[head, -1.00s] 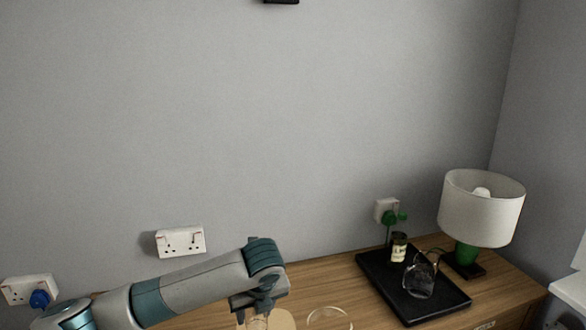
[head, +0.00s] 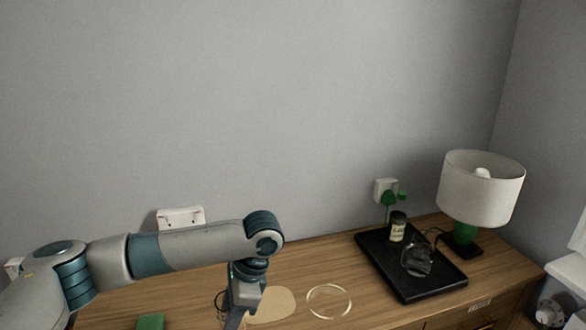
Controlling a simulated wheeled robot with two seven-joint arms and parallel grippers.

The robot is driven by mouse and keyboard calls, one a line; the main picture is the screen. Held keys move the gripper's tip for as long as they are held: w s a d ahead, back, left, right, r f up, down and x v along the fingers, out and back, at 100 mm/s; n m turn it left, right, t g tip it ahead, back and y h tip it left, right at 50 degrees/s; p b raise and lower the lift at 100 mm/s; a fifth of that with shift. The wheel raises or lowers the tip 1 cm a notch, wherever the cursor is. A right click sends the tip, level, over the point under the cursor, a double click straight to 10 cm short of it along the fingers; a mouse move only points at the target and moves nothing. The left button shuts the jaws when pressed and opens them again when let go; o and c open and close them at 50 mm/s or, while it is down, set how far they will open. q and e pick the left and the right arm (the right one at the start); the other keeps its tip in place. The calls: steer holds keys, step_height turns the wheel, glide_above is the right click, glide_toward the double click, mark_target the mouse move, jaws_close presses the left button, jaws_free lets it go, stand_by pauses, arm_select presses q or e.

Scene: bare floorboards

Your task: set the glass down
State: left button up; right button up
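My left gripper (head: 236,322) points down over the wooden cabinet top, beside a pale round mat (head: 271,306). Its fingertips are at or below the bottom edge of the picture, so I cannot tell whether it is open or shut. A thin dark curve shows just left of it, too faint to name. A clear glass vessel (head: 417,262) rests on the black tray (head: 443,284) at the right. A thin pale ring (head: 351,304) lies on the wood right of the mat; I cannot tell whether it is a flat ring or a rim. My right gripper is not in view.
A small labelled jar (head: 397,229) stands on the tray. A lamp with a white shade (head: 482,190) and green base stands behind it. A green item (head: 150,322) lies at the lower left. Bare wood (head: 320,270) lies between mat and tray. The wall is behind.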

arm_select(q)
steer(key=s+a+r+n+g+h, duration=0.3)
steer(key=s+a+n, duration=0.3)
steer(key=s+n, duration=0.5)
steer(key=shift+s+r+n+h, duration=0.2)
steer(key=shift+n+h, duration=0.5)
steer(key=shift+n, duration=1.4)
steer(key=shift+w, duration=0.1)
